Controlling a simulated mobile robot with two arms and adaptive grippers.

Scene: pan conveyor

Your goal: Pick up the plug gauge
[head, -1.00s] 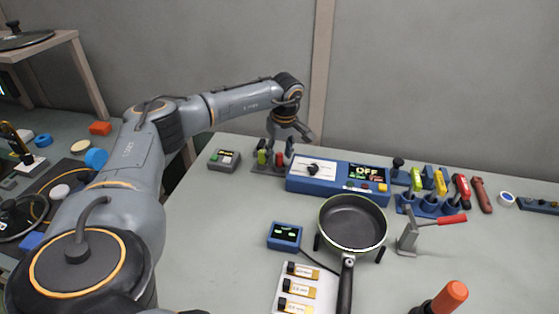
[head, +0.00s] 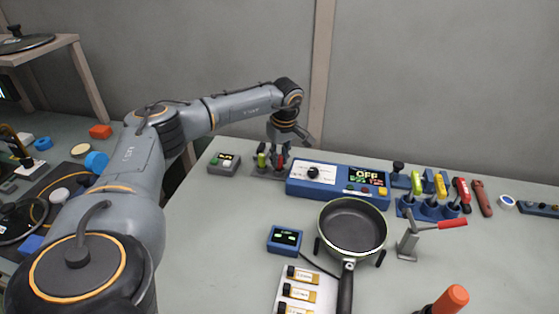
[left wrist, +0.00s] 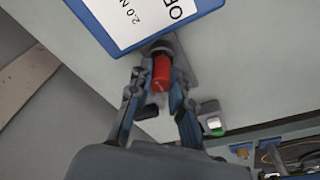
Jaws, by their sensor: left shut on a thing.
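My left gripper (head: 273,160) is at the far side of the bench, over a small grey rack beside the blue control box. In the left wrist view my left gripper (left wrist: 160,98) has its fingers closed on both sides of a red cylinder, the red plug gauge (left wrist: 161,72). In the head view the fingers partly hide the red gauge (head: 281,161). I cannot tell whether the red gauge is lifted clear of the rack. My right gripper is out of view.
The blue control box (head: 315,186), reading OFF, stands close to the gripper's right. A grey button box (head: 224,164) is at its left. A pan (head: 351,227), a small blue display (head: 285,240) and a tool rack (head: 432,207) stand nearer or right. The bench's left-middle is clear.

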